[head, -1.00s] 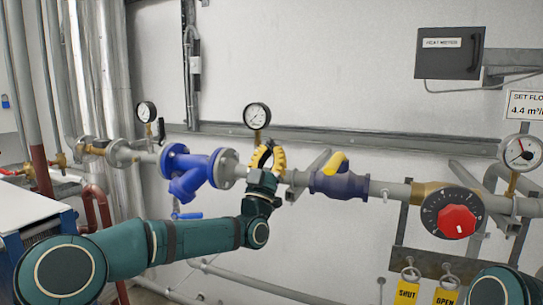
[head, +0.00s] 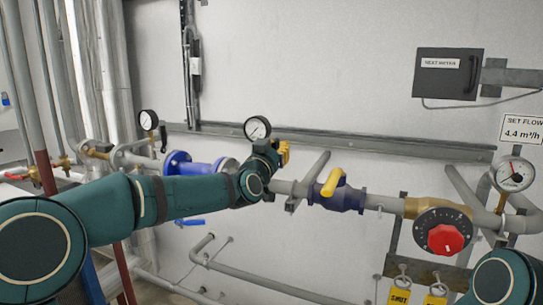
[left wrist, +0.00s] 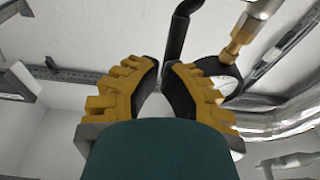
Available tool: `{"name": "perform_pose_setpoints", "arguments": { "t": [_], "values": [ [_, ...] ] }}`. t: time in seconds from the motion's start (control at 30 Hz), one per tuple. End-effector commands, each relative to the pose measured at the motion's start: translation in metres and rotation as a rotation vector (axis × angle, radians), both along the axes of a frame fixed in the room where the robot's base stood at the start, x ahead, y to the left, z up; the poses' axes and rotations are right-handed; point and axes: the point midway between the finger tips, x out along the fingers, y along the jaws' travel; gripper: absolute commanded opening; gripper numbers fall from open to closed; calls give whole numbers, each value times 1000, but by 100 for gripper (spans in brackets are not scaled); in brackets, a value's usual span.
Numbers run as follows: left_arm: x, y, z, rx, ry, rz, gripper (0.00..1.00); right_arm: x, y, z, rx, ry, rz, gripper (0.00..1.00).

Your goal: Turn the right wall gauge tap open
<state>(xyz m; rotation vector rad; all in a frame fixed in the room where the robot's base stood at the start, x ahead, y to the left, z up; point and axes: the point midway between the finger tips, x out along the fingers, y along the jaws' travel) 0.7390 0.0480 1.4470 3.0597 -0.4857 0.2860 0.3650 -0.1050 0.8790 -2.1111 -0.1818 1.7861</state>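The right wall gauge (head: 257,128) is the white dial above the pipe, in the middle left of the head view. My left gripper (head: 284,152) is right below and beside it, and hides its tap there. In the left wrist view, a black lever (left wrist: 178,32), apparently the tap handle, reaches down to the fingertips. My left gripper (left wrist: 162,68) has yellow fingers with dark pads, slightly apart, with pale background showing between them. I see no firm hold on the lever. A brass fitting (left wrist: 236,45) is to its right. My right gripper is out of view.
A second gauge (head: 148,120) stands farther left. A blue valve with a yellow lever (head: 333,184) is right of my gripper. A red knob (head: 446,238) and another gauge (head: 515,174) are farther right.

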Motion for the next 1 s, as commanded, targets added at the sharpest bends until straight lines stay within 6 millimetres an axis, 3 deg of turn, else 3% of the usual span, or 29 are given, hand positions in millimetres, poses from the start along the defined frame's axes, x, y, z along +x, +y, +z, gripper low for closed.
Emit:
{"name": "perform_pose_setpoints", "arguments": {
  "t": [0.03, 0.2, 1.0],
  "values": [
    [2, -2, 7, 11, 28, -2, 0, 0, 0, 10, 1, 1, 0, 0],
    [9, -4, 5, 26, 76, -1, 0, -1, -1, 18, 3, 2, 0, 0],
    [15, -5, 5, 25, 74, 1, 0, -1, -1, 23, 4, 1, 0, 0]
  ]
}}
